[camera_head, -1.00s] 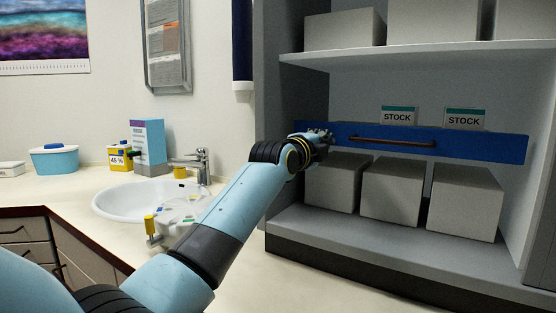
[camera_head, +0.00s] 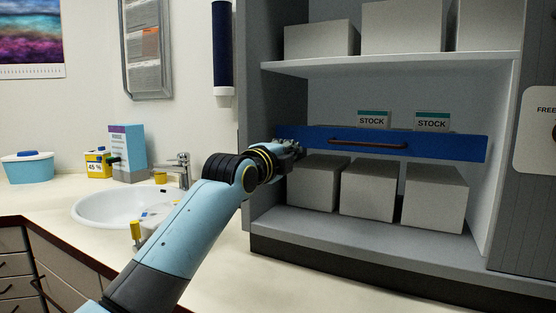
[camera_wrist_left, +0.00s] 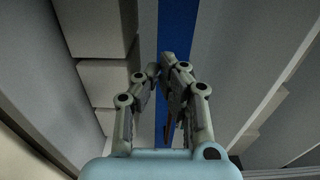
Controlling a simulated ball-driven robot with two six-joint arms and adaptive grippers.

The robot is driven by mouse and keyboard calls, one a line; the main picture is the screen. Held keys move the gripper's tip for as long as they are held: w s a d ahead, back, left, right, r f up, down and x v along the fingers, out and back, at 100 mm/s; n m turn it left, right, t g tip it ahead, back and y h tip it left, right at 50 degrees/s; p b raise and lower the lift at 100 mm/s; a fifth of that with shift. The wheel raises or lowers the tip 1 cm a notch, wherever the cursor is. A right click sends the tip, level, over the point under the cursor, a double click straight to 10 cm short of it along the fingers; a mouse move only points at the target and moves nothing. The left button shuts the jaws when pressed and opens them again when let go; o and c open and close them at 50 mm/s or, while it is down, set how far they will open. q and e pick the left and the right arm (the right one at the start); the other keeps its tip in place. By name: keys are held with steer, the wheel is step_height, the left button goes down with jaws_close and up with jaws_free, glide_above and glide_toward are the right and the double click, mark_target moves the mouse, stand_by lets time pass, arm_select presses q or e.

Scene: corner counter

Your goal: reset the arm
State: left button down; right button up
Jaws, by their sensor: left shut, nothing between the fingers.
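My left arm (camera_head: 185,235) comes in from the lower left of the head view and reaches up toward the shelf unit. My left gripper (camera_head: 296,147) is at the left end of a blue drawer front (camera_head: 440,149) that has a brown bar handle (camera_head: 368,144). In the left wrist view the gripper (camera_wrist_left: 165,72) is shut with nothing between its fingers. The blue drawer front (camera_wrist_left: 172,30) runs as a vertical band behind the fingers there. I cannot tell whether the fingertips touch it. My right gripper is in neither view.
Grey boxes (camera_head: 367,190) stand on the shelves (camera_head: 390,62) above and below the drawer. Two STOCK signs (camera_head: 432,122) stand behind it. A sink (camera_head: 95,207) with a tap (camera_head: 184,170), a carton (camera_head: 128,152) and a blue tub (camera_head: 28,168) are on the counter at left.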

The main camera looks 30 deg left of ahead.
arm_select(q)
steer(key=s+f+n+g, duration=0.75)
steer(key=s+f, duration=0.95)
steer(key=s, duration=0.3)
steer(key=s+f+n+g+y, duration=0.1)
steer(key=s+f+n+g, duration=0.3)
steer(key=s, duration=0.8)
steer(key=s+f+n+g, duration=0.3)
steer(key=s+f+n, duration=0.2)
steer(key=s, duration=0.7)
steer(key=s+a+f+n+g+b, duration=0.1)
steer(key=s+a+f+b, duration=0.1)
steer(key=f, duration=1.4)
steer(key=s+a+f+g+b, duration=0.1)
steer(key=s+f+b, duration=0.15)
steer(key=f, duration=1.45)
steer(key=s+f+b, duration=0.2)
steer(key=s+f, duration=1.3)
steer(key=s, duration=0.2)
steer(key=shift+a+f, duration=0.15)
steer(key=shift+a, duration=0.25)
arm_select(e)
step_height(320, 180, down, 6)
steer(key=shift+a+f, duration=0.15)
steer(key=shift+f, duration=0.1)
arm_select(q)
steer(key=shift+g, duration=0.35)
